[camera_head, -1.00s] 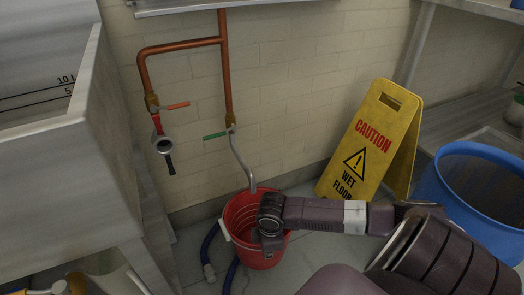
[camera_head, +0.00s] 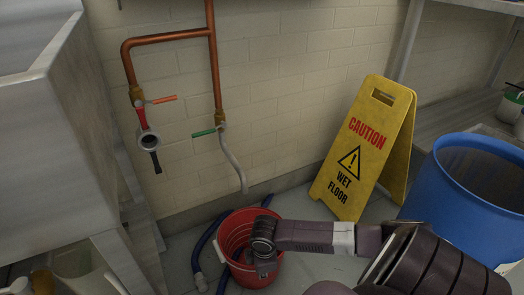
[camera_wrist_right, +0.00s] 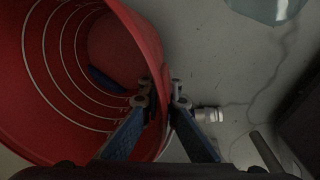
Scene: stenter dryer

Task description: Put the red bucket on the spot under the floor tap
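The red bucket (camera_head: 234,236) is upright, low beside the wall, in front of the bent metal spout (camera_head: 236,168) of the green-handled tap (camera_head: 208,131). The spout's end shows just above the bucket's far rim in the picture; I cannot tell whether it is over the opening. My right gripper (camera_head: 264,262) is at the bucket's near right side. In the right wrist view, its two fingers (camera_wrist_right: 162,105) pinch the wall of the bucket (camera_wrist_right: 150,35), one inside and one outside. Whether the bucket touches the floor is hard to tell. My left gripper is not in view.
A blue hose (camera_head: 204,243) lies on the floor left of the bucket. A yellow caution sign (camera_head: 362,148) and a blue barrel (camera_head: 470,210) stand to the right. A sink (camera_head: 50,150) stands at left. A red-handled valve (camera_head: 158,100) hangs beside the tap.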

